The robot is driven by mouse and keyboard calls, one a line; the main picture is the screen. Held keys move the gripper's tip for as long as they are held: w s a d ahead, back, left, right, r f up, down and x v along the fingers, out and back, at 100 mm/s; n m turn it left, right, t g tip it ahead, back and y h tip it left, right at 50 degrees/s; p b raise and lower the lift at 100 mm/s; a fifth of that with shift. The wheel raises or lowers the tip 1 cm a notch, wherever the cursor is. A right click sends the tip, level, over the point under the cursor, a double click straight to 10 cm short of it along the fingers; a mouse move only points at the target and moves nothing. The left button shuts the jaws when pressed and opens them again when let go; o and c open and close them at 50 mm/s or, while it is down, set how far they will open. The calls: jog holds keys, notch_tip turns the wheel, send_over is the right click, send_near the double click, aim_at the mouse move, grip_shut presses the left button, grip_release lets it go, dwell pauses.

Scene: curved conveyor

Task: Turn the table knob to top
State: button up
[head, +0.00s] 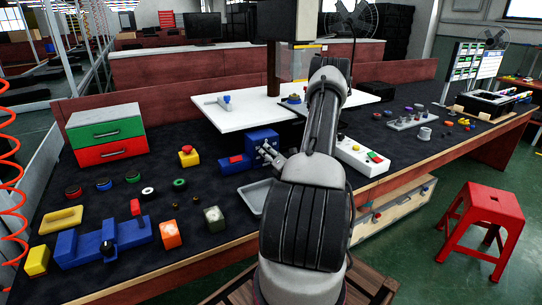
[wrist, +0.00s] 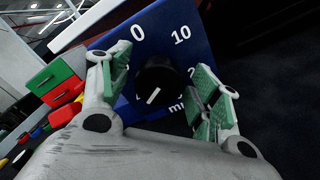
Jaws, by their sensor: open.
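The table knob (wrist: 156,78) is a round black dial on a blue panel (wrist: 188,28). Its white pointer line runs toward the lower left in the wrist view. White marks "0" and "10" show above it, and part of other lettering shows below. My gripper (wrist: 157,72) is open, with green-padded fingers on either side of the knob and a visible gap at each side. Whether a pad touches it I cannot tell. In the head view the blue box (head: 261,137) stands on the table with my gripper (head: 268,155) at its front; the knob is largely hidden there.
A grey tray (head: 254,196) lies close below my gripper. A blue block with a red top (head: 233,163) and a yellow emergency button (head: 189,156) are to the left. A white control box (head: 360,156) stands right, behind my arm.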

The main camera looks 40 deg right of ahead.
jog(key=c, duration=1)
jog(key=shift+c, duration=0.2)
